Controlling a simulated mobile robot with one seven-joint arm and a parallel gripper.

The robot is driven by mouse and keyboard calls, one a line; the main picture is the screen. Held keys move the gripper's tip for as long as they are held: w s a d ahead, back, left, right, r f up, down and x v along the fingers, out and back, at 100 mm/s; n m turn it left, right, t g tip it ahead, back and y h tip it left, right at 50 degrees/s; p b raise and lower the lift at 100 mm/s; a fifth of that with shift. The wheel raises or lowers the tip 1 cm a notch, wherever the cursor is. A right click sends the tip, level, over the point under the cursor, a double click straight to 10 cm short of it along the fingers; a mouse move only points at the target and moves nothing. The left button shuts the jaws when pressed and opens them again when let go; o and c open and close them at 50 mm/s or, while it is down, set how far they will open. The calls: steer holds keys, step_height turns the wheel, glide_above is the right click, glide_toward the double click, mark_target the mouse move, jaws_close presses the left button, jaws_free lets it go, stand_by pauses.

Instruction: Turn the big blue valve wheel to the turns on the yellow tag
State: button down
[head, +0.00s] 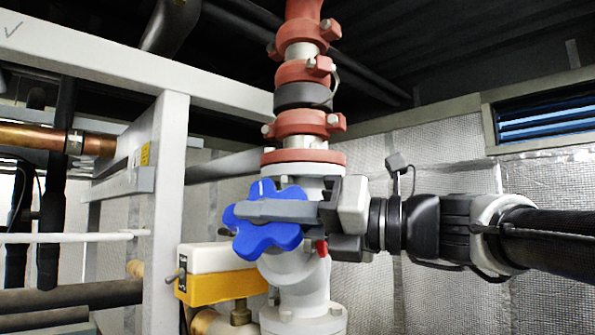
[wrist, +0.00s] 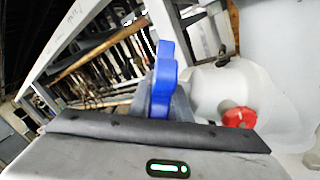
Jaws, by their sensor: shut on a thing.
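The blue valve wheel (head: 267,240), lobed like a flower, sits in front of the grey valve body (head: 300,270) in the head view. My gripper (head: 262,210) reaches in from the right and is shut on the wheel. One grey finger lies across the wheel's front face and hides part of it; the other finger is mostly hidden. In the wrist view the blue wheel (wrist: 163,80) stands edge-on between the jaws.
A white and yellow box (head: 222,288) sits just below left of the wheel. Red pipe couplings (head: 303,122) rise above the valve. A white frame post (head: 166,210) stands at left. A red knob (wrist: 239,117) is close to my gripper in the wrist view.

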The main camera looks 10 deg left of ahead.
steer(key=g+p, duration=0.1)
steer(key=n+h+p, duration=0.1)
steer(key=shift+w+r+g+p, duration=0.1)
steer(key=shift+r+g+p, duration=0.2)
steer(key=shift+r+g, duration=0.1)
steer(key=shift+d+f+n+g+h+p, duration=0.1)
steer(key=shift+f+n+g+h+p, duration=0.2)
steer(key=shift+g+h, duration=0.3)
steer(key=shift+f+n+g+h+p, duration=0.2)
steer(key=shift+n+g+h, duration=0.1)
steer(key=shift+g+h, duration=0.3)
steer(key=n+g+h, duration=0.1)
steer(key=g+h, duration=0.1)
steer(key=shift+d+h, duration=0.1)
steer(key=shift+h, duration=0.3)
steer(key=shift+n+g+h, duration=0.6)
steer(key=shift+g+h, duration=0.1)
steer(key=shift+h, duration=0.3)
steer(key=shift+s, duration=0.2)
steer(key=c, duration=1.9)
jaws_free()
